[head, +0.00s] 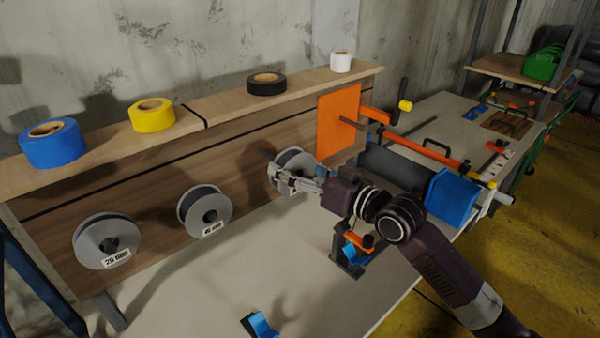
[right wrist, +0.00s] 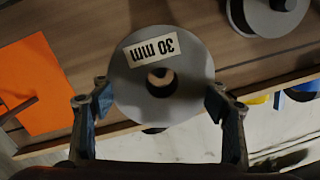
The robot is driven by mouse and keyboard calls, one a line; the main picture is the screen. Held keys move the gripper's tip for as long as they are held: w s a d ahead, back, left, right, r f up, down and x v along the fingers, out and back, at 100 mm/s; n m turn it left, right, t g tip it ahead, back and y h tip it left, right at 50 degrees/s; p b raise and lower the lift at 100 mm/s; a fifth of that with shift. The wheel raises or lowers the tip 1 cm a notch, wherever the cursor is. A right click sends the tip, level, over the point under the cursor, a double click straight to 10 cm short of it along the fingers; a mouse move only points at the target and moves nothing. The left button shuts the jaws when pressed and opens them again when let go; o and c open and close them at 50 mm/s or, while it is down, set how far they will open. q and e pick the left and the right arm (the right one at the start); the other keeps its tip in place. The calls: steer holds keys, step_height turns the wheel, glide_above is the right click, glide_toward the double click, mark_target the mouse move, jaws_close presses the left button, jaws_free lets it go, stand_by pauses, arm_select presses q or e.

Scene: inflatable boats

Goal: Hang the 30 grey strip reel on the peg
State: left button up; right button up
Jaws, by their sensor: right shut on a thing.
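The grey reel marked 30 mm (right wrist: 185,97) fills the middle of the right wrist view, with its label upside down. My right gripper (head: 287,179) is shut on it, one finger on each side of its rim. In the head view the reel (head: 293,159) is partly hidden by the gripper, in front of the wooden board. I cannot tell whether it touches the board. A dark peg (head: 351,123) sticks out from the orange panel (head: 334,138), to the right of the reel; nothing hangs on it. My left gripper is not in view.
A 20 mm reel (head: 88,245) and another grey reel (head: 192,217) hang on the board (head: 150,190). Several tape rolls stand on the shelf above. A blue-ended roller machine (head: 452,192) and a small black stand (head: 345,262) occupy the bench's right side. The front bench is mostly clear.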

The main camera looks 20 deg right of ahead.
mark_target(276, 158)
steer(key=shift+d+b+x, duration=0.2)
steer(key=shift+b+x, duration=0.45)
steer(key=shift+x, duration=2.95)
steer(key=shift+d, duration=0.1)
